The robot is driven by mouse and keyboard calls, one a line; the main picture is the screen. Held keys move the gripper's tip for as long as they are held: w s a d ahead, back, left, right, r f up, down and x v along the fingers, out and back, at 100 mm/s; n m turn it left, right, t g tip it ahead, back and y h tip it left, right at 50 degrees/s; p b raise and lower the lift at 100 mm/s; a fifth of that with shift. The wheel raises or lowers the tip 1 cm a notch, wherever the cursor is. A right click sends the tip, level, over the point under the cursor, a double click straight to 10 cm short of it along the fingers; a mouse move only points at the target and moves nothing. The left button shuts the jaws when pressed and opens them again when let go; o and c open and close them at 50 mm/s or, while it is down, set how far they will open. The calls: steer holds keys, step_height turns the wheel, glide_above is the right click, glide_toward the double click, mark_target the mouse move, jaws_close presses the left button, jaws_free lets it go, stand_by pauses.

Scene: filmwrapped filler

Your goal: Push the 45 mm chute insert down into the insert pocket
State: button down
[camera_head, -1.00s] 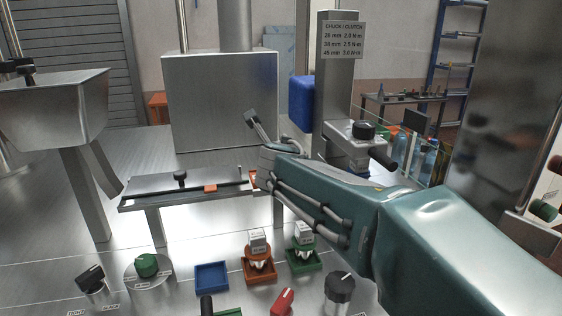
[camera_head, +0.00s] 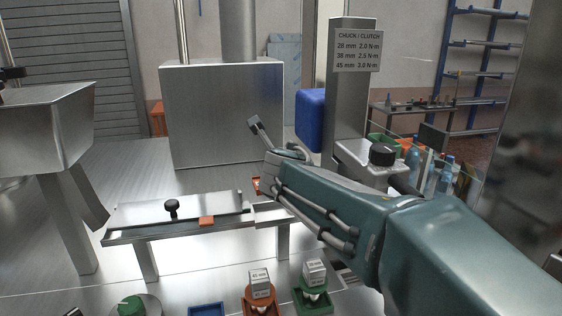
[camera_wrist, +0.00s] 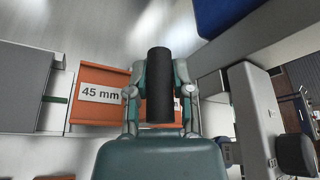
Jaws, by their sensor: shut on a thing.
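In the wrist view, an orange chute insert (camera_wrist: 98,110) with a white "45 mm" label lies under my gripper (camera_wrist: 160,98). My gripper's fingers are shut on a black cylindrical grip (camera_wrist: 160,75) standing over the orange piece. The cylinder covers part of the insert, and how the two are joined is hidden. In the head view, a sliver of the insert (camera_head: 257,187) shows left of my forearm, at the right end of the metal rail (camera_head: 125,236). The pocket is hidden, so I cannot tell how deep the insert sits.
A black knob (camera_head: 172,208) and a small orange block (camera_head: 207,220) are on the rail. Orange (camera_head: 259,305) and green (camera_head: 313,303) trays with labelled parts stand in front. A post with a torque sign (camera_head: 357,52) and a black-knobbed unit (camera_head: 382,154) stand behind my arm.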

steer(key=shift+f, duration=3.5)
steer(key=shift+f, duration=0.45)
steer(key=shift+c, duration=2.1)
jaws_free()
steer(key=shift+r, duration=0.1)
steer(key=shift+s, duration=0.1)
